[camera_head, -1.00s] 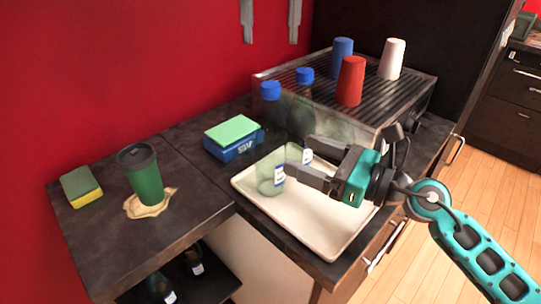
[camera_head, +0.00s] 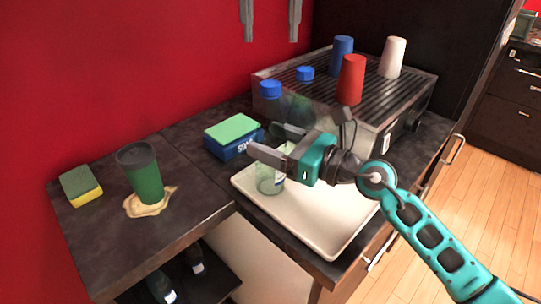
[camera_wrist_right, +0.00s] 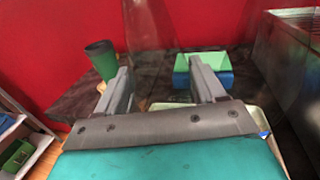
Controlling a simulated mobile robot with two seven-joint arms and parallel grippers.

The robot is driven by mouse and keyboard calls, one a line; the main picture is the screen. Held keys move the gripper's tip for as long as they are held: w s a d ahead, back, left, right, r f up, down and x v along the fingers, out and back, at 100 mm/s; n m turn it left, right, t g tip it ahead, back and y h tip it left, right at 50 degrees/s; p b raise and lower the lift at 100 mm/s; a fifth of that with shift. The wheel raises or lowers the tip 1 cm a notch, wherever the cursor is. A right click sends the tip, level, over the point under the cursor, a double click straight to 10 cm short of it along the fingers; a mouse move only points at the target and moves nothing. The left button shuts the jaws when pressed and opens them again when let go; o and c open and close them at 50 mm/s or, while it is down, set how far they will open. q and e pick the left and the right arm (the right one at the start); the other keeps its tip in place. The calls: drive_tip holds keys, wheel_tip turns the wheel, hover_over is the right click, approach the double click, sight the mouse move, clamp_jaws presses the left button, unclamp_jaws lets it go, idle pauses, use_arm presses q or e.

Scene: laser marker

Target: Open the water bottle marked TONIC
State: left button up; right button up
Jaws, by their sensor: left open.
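Two clear bottles with blue caps stand upright at the white tray in the head view. The nearer bottle (camera_head: 268,185) has a pale label too small to read; its blue cap (camera_head: 271,88) is on. My left gripper is in neither view.
The white tray (camera_head: 325,250) lies on the dark counter. A blue box with a green sponge (camera_head: 232,130) is left of the bottles. A green cup (camera_head: 146,180) stands in a spill, beside another sponge (camera_head: 80,186). A metal machine (camera_head: 400,105) holding several cups stands behind.

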sight(271, 83)
clamp_jaws()
use_arm(q)
drive_tip(key=m, duration=0.9)
drive_tip(key=shift+s+d+m, duration=0.1)
drive_tip(key=shift+m, duration=0.3)
drive_tip(key=m, duration=0.5)
drive_tip(key=shift+f+m, duration=0.1)
drive_tip(key=shift+m, duration=0.2)
drive_tip(key=m, duration=0.3)
drive_tip(key=shift+m, duration=0.4)
drive_tip(key=m, duration=0.5)
drive_tip(key=shift+m, duration=0.3)
drive_tip(key=m, duration=0.5)
drive_tip(key=shift+m, duration=0.3)
drive_tip(key=m, duration=0.9)
drive_tip(key=shift+m, duration=0.3)
drive_tip(key=shift+f+m, duration=0.3)
drive_tip(key=shift+f, duration=3.6)
drive_tip(key=shift+c, duration=0.4)
